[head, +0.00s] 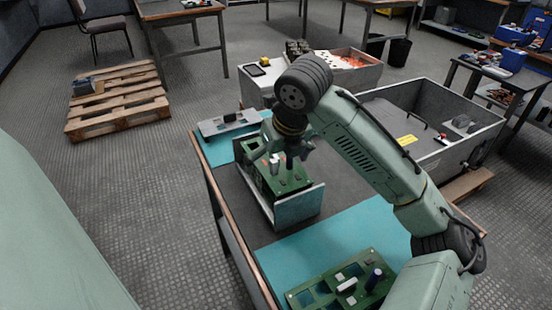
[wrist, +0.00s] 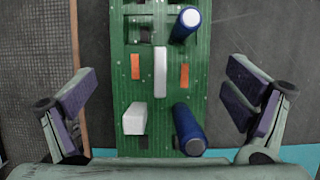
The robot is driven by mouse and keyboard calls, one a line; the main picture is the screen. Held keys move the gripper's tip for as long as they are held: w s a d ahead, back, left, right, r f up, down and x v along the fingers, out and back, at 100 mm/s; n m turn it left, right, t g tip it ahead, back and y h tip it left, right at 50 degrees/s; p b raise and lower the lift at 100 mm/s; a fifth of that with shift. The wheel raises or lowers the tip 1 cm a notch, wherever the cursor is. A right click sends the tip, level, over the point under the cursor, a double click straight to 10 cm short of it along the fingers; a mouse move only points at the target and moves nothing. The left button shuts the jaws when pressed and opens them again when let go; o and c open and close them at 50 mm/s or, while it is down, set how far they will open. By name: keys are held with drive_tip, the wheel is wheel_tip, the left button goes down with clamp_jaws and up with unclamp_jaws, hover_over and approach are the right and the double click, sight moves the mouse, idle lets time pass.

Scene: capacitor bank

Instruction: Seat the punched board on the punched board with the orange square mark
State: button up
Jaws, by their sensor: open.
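A green punched board (head: 282,182) with blue cylinders and white blocks stands in a grey holder (head: 299,207) at mid-table. In the wrist view this board (wrist: 123,70) runs up the picture, with two orange rectangles and a dark square opening near the top. My gripper (head: 283,155) is above it; in the wrist view its open fingers (wrist: 163,98) are on either side of the board, apart from it. Another green punched board (head: 335,292) with dark square openings, a white block and a dark blue cylinder lies on the near teal mat. I cannot make out an orange square mark on it.
The near teal mat (head: 310,245) has bare room behind the near board. A grey bracket (head: 229,122) lies at the table's far end. A large grey bin (head: 440,160) stands right of the table, partly behind my arm. A pallet (head: 115,105) is at far left.

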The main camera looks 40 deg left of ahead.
drive_tip(key=shift+r, duration=0.1)
drive_tip(key=v, duration=1.2)
drive_tip(key=shift+s, duration=0.15)
